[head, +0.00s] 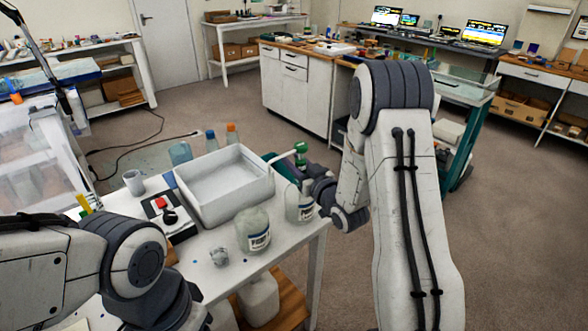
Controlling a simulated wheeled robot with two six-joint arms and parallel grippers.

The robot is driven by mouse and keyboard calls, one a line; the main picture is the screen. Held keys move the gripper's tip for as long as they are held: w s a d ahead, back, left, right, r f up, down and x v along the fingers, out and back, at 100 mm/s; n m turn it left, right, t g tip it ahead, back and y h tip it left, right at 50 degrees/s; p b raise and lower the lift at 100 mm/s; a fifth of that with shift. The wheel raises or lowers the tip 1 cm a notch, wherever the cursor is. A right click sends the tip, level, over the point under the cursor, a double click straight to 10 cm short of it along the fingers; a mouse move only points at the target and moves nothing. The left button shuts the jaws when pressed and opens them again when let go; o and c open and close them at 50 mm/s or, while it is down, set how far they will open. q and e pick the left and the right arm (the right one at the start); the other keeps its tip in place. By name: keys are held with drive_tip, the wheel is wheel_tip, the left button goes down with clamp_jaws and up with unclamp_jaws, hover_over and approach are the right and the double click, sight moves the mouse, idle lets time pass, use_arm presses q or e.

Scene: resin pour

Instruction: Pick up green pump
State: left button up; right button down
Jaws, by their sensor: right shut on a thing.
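The green pump (301,148) has a green head and a pale spout pointing left. It is upright beside the right end of the white tray, above a labelled jar (300,207). My right gripper (304,183) is at the pump, just below its head, and is shut on it. The fingertips are small and partly hidden, and I cannot tell whether the pump touches the jar. My left arm comes in at the lower left, and its gripper is outside the picture.
The white tray (223,211) fills the table's middle. A second labelled jar (253,232), a scale (168,219), a cup (134,183) and several bottles (211,141) stand around it. The table's right edge is close to my right gripper.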

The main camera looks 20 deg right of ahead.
wheel_tip(320, 180, up, 37)
drive_tip(key=p, duration=1.2)
drive_tip(key=shift+r+p, duration=0.15)
drive_tip(key=shift+p, duration=0.25)
